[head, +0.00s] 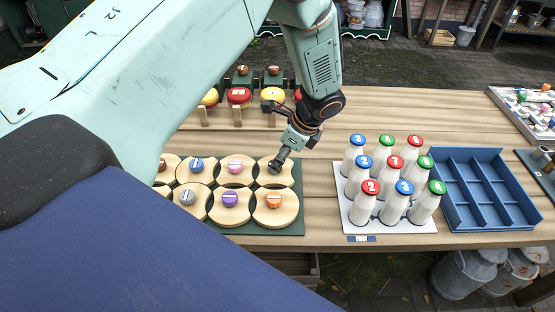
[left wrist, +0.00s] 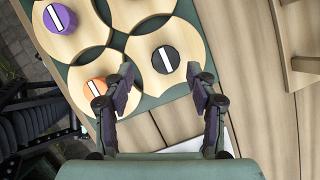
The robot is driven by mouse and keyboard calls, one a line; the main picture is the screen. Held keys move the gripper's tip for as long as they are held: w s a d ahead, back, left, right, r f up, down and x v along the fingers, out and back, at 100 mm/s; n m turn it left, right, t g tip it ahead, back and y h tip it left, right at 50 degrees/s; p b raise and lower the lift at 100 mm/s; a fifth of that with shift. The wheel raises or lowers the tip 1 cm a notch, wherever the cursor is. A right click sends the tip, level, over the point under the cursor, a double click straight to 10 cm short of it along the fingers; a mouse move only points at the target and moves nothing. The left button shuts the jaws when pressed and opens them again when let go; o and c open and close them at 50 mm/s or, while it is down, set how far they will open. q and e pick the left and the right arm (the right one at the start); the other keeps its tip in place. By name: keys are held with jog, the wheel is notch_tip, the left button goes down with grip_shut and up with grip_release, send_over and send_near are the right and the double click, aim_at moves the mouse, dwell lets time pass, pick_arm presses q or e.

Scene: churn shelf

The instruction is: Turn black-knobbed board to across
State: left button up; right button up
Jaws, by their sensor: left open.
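The black-knobbed board is a round, notched pale wooden board (head: 268,181) at the back right of the green mat in the head view. It also shows in the left wrist view (left wrist: 185,40). Its black knob (left wrist: 164,59) carries a white stripe, roughly parallel to the stripes on the orange and purple knobs. My left gripper (head: 276,167) is over this board and hides its knob in the head view. In the left wrist view my left gripper (left wrist: 161,78) has its fingers wide apart and empty, with the knob just beyond and between the tips. My right gripper is not in view.
Neighbouring boards have orange (head: 274,200), purple (head: 230,199) and pink (head: 235,166) knobs on the green mat (head: 292,228). Milk bottles (head: 362,200) on a white tray and a blue crate (head: 490,158) stand right. Yellow and red lidded things (head: 238,97) stand behind.

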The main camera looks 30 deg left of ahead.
pick_arm(q)
jog(key=f, duration=0.1)
jog(key=a+f, duration=0.1)
jog(key=w+a+f, duration=0.1)
jog(key=shift+f, duration=0.3)
jog(key=shift+s+d+r, duration=0.4)
jog(key=shift+c, duration=0.9)
jog(key=shift+w+a+f, duration=0.3)
jog(key=shift+w, duration=0.05)
jog(key=c, duration=0.4)
jog(key=shift+s+d+r, duration=0.1)
jog(key=shift+d+r, duration=0.05)
jog(key=c, duration=0.4)
jog(key=shift+c, duration=0.8)
